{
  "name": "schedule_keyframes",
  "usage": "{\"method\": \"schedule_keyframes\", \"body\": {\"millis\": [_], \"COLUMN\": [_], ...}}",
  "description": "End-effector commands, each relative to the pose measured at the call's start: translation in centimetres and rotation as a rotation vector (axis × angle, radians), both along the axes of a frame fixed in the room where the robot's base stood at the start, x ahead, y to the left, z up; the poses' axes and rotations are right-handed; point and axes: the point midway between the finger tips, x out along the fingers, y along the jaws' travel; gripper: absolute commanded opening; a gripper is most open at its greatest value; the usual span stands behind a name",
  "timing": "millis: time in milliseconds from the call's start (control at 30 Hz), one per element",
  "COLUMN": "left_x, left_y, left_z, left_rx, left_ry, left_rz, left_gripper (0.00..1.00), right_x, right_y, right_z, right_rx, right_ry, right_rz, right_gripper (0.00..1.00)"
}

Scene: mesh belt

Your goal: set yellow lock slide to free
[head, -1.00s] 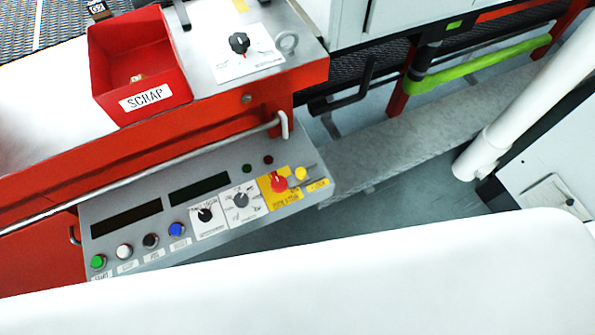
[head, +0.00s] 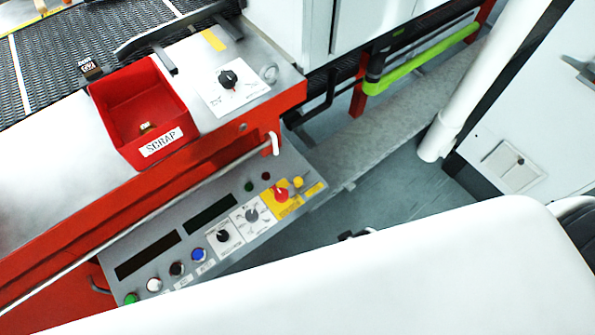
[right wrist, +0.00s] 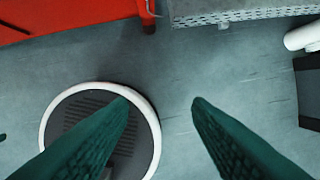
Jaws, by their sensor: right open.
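The control panel (head: 132,278) slopes below the red machine front in the head view. At its right end is a yellow plate (head: 290,208) with a red knob (head: 280,194) and a small round yellow part (head: 298,182) beside it, perhaps the lock slide. Its setting is too small to read. My right gripper (right wrist: 161,104) shows in the right wrist view as two dark green fingers, wide apart and empty above the floor. It is apart from the panel. My left gripper is not in view.
A red SCRAP bin (head: 118,92) stands on the ledge above the panel. A rail (head: 150,222) runs along the red front. A green bar (head: 425,62) and white post (head: 478,85) stand to the right. A round dark disc with a white rim (right wrist: 75,105) lies below my fingers.

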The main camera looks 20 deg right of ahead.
Motion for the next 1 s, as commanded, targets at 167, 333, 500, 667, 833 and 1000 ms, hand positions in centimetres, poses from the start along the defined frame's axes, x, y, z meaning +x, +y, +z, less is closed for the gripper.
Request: {"method": "schedule_keyframes", "body": {"millis": [167,333,500,667,833,1000], "left_x": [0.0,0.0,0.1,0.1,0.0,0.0], "left_y": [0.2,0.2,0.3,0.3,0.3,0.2], "left_z": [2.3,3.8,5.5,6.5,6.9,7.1], "left_rx": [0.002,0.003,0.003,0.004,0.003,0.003], "left_ry": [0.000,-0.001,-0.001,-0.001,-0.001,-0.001], "left_rz": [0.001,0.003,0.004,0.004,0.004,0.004], "left_gripper": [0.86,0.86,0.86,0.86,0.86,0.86], "right_x": [1.7,2.7,4.0,6.3,9.1,12.6], "right_y": [0.2,0.4,0.7,1.4,2.4,3.9], "right_z": [8.0,13.8,19.9,22.7,23.0,22.8], "right_rx": [0.003,0.004,0.005,0.008,0.009,0.007], "right_ry": [-0.026,-0.037,-0.038,-0.004,0.041,0.094], "right_rz": [-0.005,-0.011,-0.020,-0.031,-0.034,-0.030], "right_gripper": [0.45,0.45,0.45,0.45,0.45,0.45]}}
